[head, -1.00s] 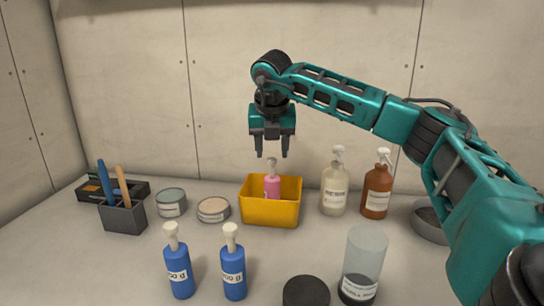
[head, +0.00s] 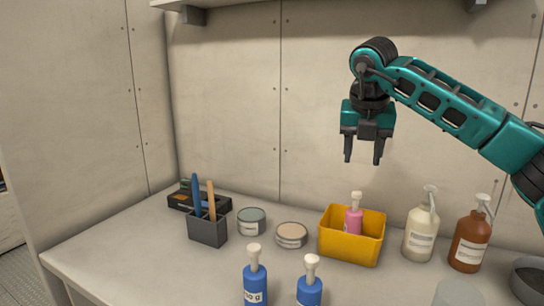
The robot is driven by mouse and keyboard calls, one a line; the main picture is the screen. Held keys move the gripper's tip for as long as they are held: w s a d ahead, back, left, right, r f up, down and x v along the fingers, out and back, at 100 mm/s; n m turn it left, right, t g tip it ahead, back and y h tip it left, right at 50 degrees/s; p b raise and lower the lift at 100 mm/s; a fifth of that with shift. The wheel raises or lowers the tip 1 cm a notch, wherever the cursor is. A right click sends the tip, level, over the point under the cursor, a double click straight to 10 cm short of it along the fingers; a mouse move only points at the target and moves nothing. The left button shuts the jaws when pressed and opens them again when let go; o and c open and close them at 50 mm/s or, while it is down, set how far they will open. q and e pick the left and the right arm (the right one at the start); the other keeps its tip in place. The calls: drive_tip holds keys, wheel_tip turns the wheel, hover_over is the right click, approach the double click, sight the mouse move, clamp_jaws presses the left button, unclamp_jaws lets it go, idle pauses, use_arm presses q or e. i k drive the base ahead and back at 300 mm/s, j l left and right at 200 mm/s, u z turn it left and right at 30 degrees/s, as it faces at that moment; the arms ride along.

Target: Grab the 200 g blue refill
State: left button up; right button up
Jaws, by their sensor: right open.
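Two blue bottles with white tops stand upright on the counter at the bottom edge of the head view. I cannot tell which one is the 200 g refill. My right gripper (head: 363,160) is open, empty and pointing down. It hangs above the yellow bin, behind and above the blue bottles, touching nothing. My left gripper is not in view.
The yellow bin (head: 349,247) holds a pink bottle (head: 353,221). Two tins (head: 251,221) and a grey holder (head: 208,232) stand left. The counter's front left is clear.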

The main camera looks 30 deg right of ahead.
sight(254, 274)
drive_tip(key=k, duration=1)
